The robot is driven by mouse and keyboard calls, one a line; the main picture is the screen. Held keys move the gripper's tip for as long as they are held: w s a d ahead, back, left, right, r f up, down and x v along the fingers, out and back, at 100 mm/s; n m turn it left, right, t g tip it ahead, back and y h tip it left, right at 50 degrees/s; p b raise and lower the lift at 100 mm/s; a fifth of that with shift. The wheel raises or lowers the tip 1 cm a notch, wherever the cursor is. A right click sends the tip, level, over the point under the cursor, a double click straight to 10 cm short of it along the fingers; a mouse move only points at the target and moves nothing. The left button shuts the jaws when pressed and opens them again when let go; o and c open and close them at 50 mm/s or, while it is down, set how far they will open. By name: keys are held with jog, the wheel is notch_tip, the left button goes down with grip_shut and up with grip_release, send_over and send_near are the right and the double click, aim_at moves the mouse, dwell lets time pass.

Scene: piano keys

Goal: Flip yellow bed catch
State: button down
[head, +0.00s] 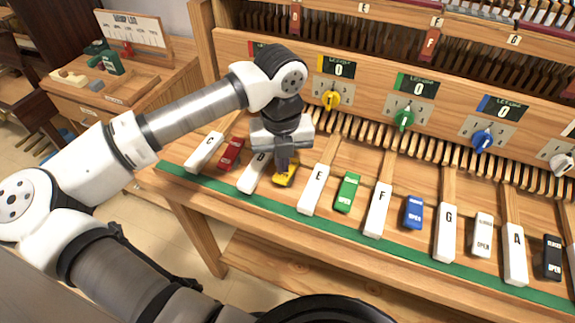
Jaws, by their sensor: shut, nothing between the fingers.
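The yellow catch (286,178) sits on the wooden key bed between the white D key (250,180) and the white E key (314,190). My gripper (284,165) points down right over the yellow catch, with its fingers shut and nothing held. The fingertips are at or just above the catch's upper part and hide some of it. I cannot tell whether they touch it. Any label on the catch is too small or covered to read.
A red catch (230,153) lies to the left and a green catch (347,192) to the right. A blue catch (413,212) is further right. A yellow knob (330,100) is on the panel behind. A green strip (300,219) runs along the front edge. A side bench (120,85) stands at left.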

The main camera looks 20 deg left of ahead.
aim_at(282, 176)
jog(key=shift+f+b, duration=1.15)
jog(key=shift+b, duration=0.2)
dwell(0.4)
jog(key=shift+r, duration=0.1)
jog(key=shift+r+p, duration=1.45)
jog(key=shift+r, duration=2)
